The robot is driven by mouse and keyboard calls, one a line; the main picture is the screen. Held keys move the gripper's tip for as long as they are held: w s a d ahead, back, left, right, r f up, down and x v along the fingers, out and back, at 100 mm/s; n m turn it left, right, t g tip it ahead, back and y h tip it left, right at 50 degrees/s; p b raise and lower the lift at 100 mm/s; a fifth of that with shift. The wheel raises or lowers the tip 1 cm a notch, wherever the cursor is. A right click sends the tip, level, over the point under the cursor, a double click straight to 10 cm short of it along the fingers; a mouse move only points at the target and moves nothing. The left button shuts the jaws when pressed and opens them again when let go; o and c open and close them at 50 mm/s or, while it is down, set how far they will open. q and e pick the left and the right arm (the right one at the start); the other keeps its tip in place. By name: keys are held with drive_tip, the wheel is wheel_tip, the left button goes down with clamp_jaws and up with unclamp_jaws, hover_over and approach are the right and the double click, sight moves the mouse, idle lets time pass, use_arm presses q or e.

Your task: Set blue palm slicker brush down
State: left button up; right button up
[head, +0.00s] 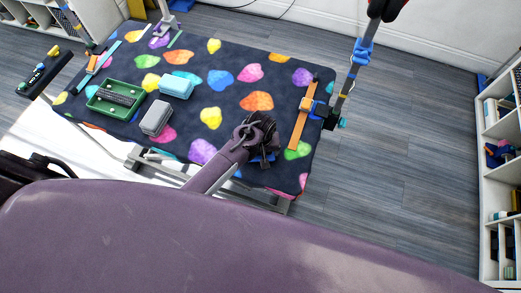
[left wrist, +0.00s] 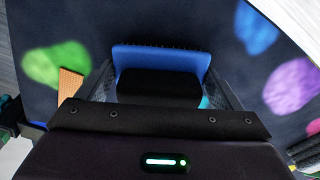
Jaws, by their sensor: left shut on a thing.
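The blue palm slicker brush (left wrist: 160,57) shows in the left wrist view, with a blue bristle head and a black palm grip. My left gripper (left wrist: 160,92) is shut on it, one finger on each side of the black grip. In the head view my left gripper (head: 262,138) is over the near right part of the dark table mat (head: 225,105), which has coloured blotches. There it largely hides the brush. I cannot tell whether the brush touches the mat. My right gripper is in neither view.
An orange strip (head: 298,130) lies right of my gripper, near an upright post (head: 349,80) at the table's right edge. A grey block (head: 156,118), a light blue block (head: 176,85) and a green tray (head: 103,107) occupy the left part. Bare mat lies between them and my gripper.

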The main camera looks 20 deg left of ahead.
sight(260, 156)
use_arm(q)
drive_tip(key=o, duration=0.7)
drive_tip(key=shift+f, duration=0.1)
drive_tip(key=r, duration=0.7)
drive_tip(key=r+b, duration=0.1)
drive_tip(key=r, duration=0.3)
drive_tip(key=shift+s+d+r, duration=0.1)
drive_tip(key=shift+s+d, duration=0.05)
drive_tip(key=shift+s, duration=0.25)
drive_tip(key=shift+r, duration=0.5)
drive_tip(key=shift+s, duration=0.15)
